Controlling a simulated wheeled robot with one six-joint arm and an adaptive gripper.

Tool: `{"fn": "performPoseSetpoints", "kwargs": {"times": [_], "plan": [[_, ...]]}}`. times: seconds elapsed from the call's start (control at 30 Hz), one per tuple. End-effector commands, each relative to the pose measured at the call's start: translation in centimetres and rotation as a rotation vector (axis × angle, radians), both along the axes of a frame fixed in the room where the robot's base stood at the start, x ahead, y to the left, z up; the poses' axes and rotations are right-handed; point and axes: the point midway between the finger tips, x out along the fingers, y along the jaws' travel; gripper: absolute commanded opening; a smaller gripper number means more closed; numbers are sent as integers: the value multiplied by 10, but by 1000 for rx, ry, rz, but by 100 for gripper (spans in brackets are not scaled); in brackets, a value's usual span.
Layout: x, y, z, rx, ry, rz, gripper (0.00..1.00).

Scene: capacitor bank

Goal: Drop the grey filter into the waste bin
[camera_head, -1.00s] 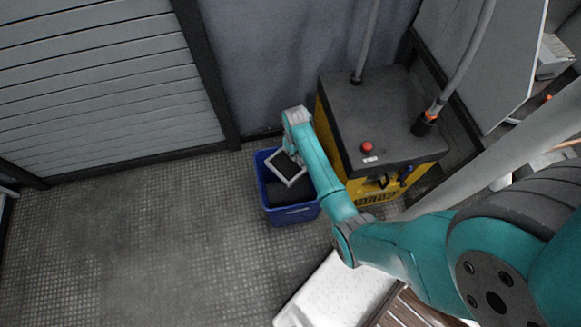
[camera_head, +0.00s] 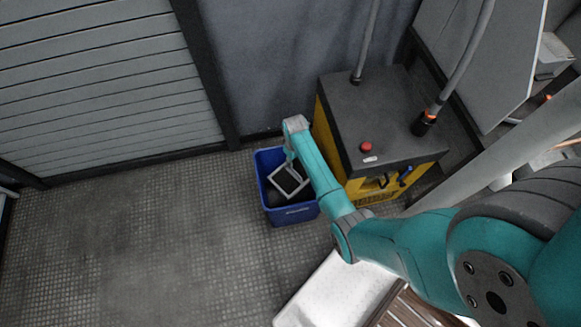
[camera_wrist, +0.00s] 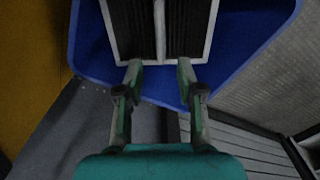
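The grey filter (camera_head: 288,181), a light frame with dark pleated panels, is inside the mouth of the blue waste bin (camera_head: 294,216), tilted. I cannot tell whether it rests on anything. In the wrist view the filter (camera_wrist: 160,58) lies just beyond my fingertips, its middle bar between them in line of sight, with the bin's blue wall (camera_wrist: 243,50) around it. My gripper (camera_wrist: 160,70) is over the bin by the filter's near edge. Its fingers stand apart and nothing visible is clamped between them. The fingertips overlap the filter's edge in the picture; contact is unclear.
A yellow and black cabinet (camera_head: 385,125) with a red button and hoses stands right beside the bin. A grey wall and slatted shutter (camera_head: 100,80) are behind. Open floor (camera_head: 140,240) lies to the left. A white, rounded-edged surface (camera_head: 335,290) is in front.

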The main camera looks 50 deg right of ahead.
Motion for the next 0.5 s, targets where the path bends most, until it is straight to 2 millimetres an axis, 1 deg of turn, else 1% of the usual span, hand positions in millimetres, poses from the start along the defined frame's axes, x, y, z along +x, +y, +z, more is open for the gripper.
{"fn": "performPoseSetpoints", "kwargs": {"times": [0.3, 0.43, 0.5], "plan": [[0, 0, 2, 0, 0, 0, 40], [0, 0, 13, -1, -1, 0, 40], [0, 0, 24, -1, -2, 0, 40]]}}
